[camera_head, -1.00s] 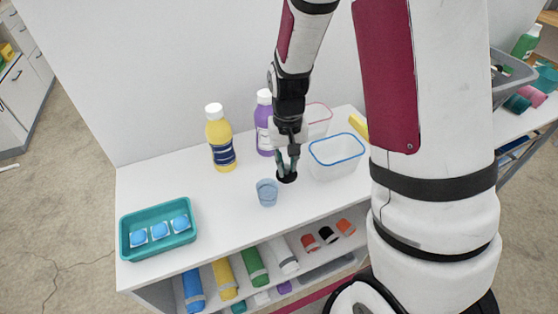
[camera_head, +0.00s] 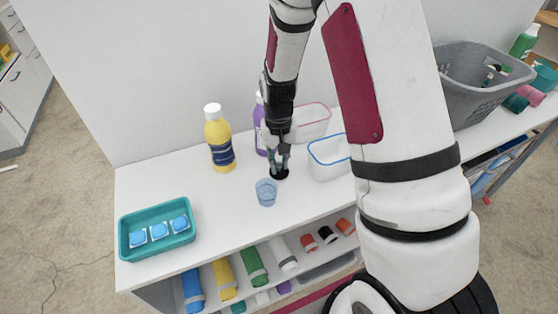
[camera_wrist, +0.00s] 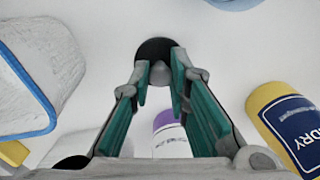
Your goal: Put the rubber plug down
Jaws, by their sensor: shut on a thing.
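The rubber plug (camera_head: 279,174) is a black disc low over the white tabletop, between the clear cup and the blue-rimmed tub. In the wrist view the plug (camera_wrist: 155,48) shows a grey knob at its middle. My gripper (camera_head: 279,162) points down from above, and in the wrist view its teal-padded fingers (camera_wrist: 161,76) are on either side of the knob, shut on it. I cannot tell whether the disc touches the tabletop (camera_head: 230,200).
A clear blue cup (camera_head: 266,193) stands just front-left of the plug. A blue-rimmed tub (camera_head: 328,160) is close on the right. A yellow bottle (camera_head: 219,140) and a purple bottle (camera_head: 260,125) stand behind. A teal tray (camera_head: 157,230) is far left; the tabletop between is clear.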

